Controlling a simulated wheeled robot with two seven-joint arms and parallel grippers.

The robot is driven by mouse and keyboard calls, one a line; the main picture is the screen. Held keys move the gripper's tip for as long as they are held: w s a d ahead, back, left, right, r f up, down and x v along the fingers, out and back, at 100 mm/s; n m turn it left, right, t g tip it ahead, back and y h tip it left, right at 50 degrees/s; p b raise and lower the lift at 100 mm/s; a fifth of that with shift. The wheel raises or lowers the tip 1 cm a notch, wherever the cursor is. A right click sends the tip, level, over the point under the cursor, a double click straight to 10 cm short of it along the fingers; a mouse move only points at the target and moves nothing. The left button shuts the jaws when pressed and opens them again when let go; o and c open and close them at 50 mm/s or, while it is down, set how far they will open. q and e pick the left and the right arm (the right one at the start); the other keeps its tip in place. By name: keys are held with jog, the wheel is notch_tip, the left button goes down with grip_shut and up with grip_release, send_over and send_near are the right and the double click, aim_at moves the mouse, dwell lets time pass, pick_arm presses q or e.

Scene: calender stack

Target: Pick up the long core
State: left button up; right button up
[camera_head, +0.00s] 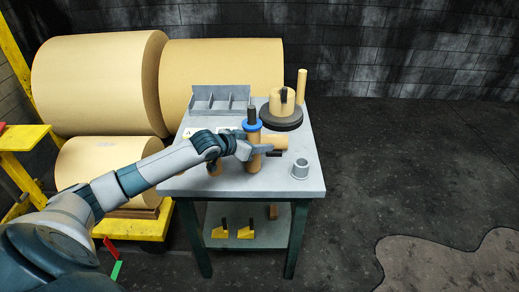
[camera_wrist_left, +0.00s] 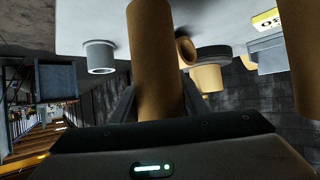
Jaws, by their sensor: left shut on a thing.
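My left gripper (camera_head: 258,149) is over the front middle of the grey table, shut on a tan cylindrical core (camera_head: 253,163). In the left wrist view the core (camera_wrist_left: 155,55) runs between the two fingers. A blue ring (camera_head: 245,126) with a dark cylinder (camera_head: 252,112) shows at the core's top; I cannot tell whether they sit on it or behind it. Another tan tube (camera_head: 274,142) lies just behind the gripper, and its open end (camera_wrist_left: 185,50) shows in the left wrist view. A slim tan core (camera_head: 302,86) stands upright at the back right. My right gripper is not in view.
A grey cup (camera_head: 299,169) stands at the table's front right. A dark disc (camera_head: 281,119) bears a tan roll (camera_head: 283,101) behind it. A grey divided tray (camera_head: 219,103) is at the back left. Floor to the right is clear.

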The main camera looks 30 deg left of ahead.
pick_arm(q)
jog(key=d+r+b, duration=0.3)
jog(key=d+r, duration=0.6)
jog(key=d, duration=0.2)
jog(key=shift+w+d, duration=0.2)
jog(key=shift+d, duration=0.15)
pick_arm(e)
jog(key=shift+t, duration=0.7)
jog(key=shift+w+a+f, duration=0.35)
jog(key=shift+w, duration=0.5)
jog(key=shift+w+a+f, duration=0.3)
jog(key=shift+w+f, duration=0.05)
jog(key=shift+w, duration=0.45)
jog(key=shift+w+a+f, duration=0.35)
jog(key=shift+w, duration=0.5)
